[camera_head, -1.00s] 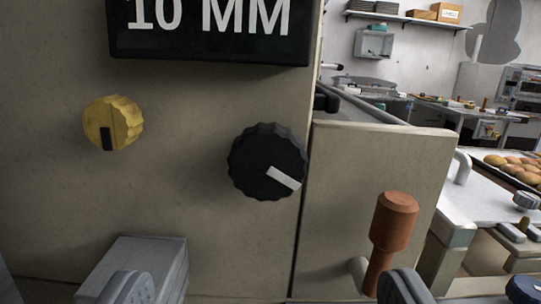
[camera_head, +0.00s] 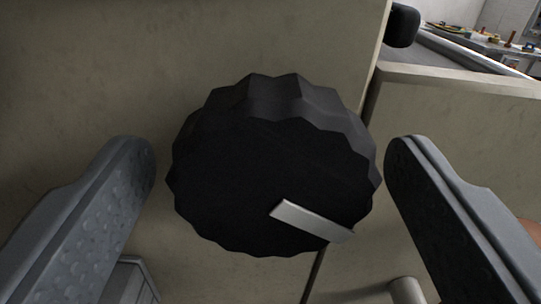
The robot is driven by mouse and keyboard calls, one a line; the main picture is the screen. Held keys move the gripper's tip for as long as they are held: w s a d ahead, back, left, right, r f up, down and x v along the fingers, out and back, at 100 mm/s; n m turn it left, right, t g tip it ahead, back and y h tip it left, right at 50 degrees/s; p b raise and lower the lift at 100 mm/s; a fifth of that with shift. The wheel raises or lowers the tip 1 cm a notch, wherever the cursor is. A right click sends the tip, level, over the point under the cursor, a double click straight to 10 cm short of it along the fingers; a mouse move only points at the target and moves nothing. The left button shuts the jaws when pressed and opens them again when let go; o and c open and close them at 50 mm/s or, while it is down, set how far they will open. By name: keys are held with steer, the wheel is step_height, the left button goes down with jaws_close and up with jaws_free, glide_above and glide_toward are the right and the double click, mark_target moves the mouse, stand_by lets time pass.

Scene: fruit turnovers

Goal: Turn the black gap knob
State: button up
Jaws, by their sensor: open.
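The black gap knob (camera_head: 250,165) fills the middle of the view, on the beige machine panel. It is round with a scalloped rim, and its pale pointer bar (camera_head: 312,221) points to the lower right. My gripper (camera_head: 270,160) is open, with one grey finger on the left and one on the right of the knob. A narrow gap shows on each side in the picture; I cannot tell how far the fingertips reach along the knob's depth.
The beige panel (camera_head: 80,70) lies behind the knob, with a vertical seam to the right. A black part (camera_head: 402,25) sticks out at the upper right. A grey block (camera_head: 132,281) shows at the lower left. A workbench is in the far background.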

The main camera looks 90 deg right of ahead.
steer(key=c, duration=1)
steer(key=shift+o, duration=0.2)
